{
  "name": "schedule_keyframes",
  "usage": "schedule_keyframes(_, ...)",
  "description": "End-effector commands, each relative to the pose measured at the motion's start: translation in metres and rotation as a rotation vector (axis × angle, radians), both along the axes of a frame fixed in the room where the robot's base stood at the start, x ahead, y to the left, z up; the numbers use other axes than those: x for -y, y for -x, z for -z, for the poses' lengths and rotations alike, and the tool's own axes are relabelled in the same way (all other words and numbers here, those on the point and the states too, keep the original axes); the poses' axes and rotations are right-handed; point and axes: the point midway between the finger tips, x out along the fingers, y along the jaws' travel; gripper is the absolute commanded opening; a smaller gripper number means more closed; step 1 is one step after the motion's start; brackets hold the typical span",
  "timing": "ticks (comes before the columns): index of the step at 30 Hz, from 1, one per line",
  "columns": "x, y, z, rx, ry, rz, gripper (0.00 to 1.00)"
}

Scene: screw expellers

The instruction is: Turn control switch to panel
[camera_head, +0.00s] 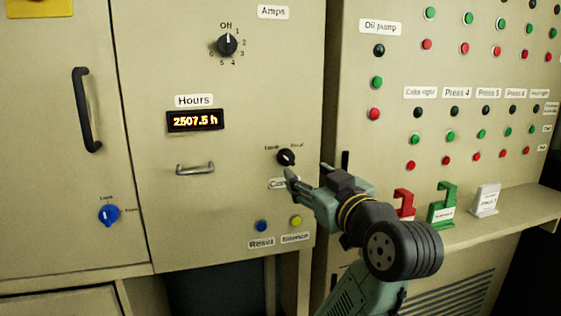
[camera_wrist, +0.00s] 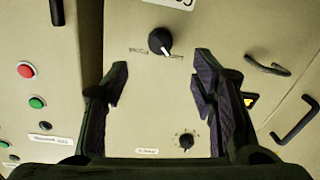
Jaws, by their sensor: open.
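The control switch (camera_head: 286,157) is a black round knob on the beige cabinet, with a small label at each side above it. Its name plate (camera_head: 277,184) below is partly hidden by my gripper. In the wrist view the picture is turned over; the switch (camera_wrist: 160,41) shows a white pointer line slanting down and right, towards the right-hand label there. My gripper (camera_head: 307,172) is open and empty, close to the cabinet front, just below and right of the switch. In the wrist view the switch lies just beyond the two spread fingertips (camera_wrist: 161,75). I see no contact.
The Amps dial (camera_head: 227,45) and Hours display (camera_head: 195,120) are up and left. A small metal handle (camera_head: 195,169) is left of the switch. Blue (camera_head: 261,226) and yellow (camera_head: 296,221) buttons lie below. A button panel and a shelf (camera_head: 500,222) with coloured holders are right.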

Motion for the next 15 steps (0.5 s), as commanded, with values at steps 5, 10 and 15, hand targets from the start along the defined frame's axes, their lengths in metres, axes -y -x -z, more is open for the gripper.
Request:
schedule_keyframes(5, -0.013, -0.027, -0.002, -0.003, -0.001, -0.005, 0.52)
schedule_keyframes(10, -0.026, -0.058, -0.002, -0.002, 0.000, -0.006, 0.52)
schedule_keyframes(15, -0.035, -0.081, -0.001, -0.001, -0.001, -0.003, 0.52)
